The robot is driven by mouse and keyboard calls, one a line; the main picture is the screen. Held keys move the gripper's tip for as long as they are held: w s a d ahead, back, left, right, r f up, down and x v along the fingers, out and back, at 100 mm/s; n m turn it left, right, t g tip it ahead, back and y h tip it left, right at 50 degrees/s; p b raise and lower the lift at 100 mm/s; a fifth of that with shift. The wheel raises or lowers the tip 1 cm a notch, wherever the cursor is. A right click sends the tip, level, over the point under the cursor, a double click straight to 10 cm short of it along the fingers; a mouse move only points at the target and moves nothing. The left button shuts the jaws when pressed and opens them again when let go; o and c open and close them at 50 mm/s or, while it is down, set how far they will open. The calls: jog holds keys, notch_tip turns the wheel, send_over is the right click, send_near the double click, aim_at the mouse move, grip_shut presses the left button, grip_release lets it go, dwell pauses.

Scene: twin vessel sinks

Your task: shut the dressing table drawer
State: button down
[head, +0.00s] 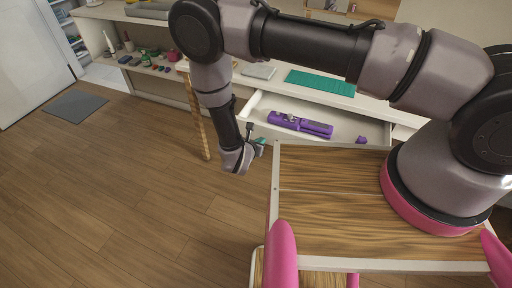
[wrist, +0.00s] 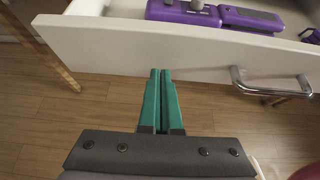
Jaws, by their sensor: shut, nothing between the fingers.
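The dressing table drawer (head: 352,125) is pulled open in the head view, with purple items (head: 300,124) lying inside. In the wrist view its white front panel (wrist: 190,52) runs across the upper part, with a metal bar handle (wrist: 270,84) to the right of my gripper. My gripper (wrist: 160,72) is shut and empty. Its green fingertips point at the lower edge of the drawer front, left of the handle; I cannot tell whether they touch it. In the head view my gripper (head: 259,146) is by the drawer's left front corner, partly hidden by my wrist.
The white table top (head: 265,86) above the drawer holds a green mat (head: 320,83) and a grey notebook (head: 259,72). A wooden table leg (head: 197,120) stands left of the drawer. A shelf unit (head: 95,30) with small items is at the back left. The wooden floor (head: 110,170) at left is clear.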

aim_at(283, 110)
jog(key=shift+w+d, duration=0.2)
jog(key=shift+w, duration=0.45)
jog(key=w+d, duration=0.2)
jog(key=w, duration=0.5)
jog(key=w+d, duration=0.3)
jog(key=w, duration=0.5)
jog(key=w+d, duration=0.2)
jog(key=w, duration=0.6)
jog(key=shift+w+d, duration=0.2)
jog(key=shift+d, duration=0.15)
jog(key=shift+w+d+r, duration=0.1)
jog(key=shift+w+d, duration=0.05)
jog(key=shift+w, duration=0.15)
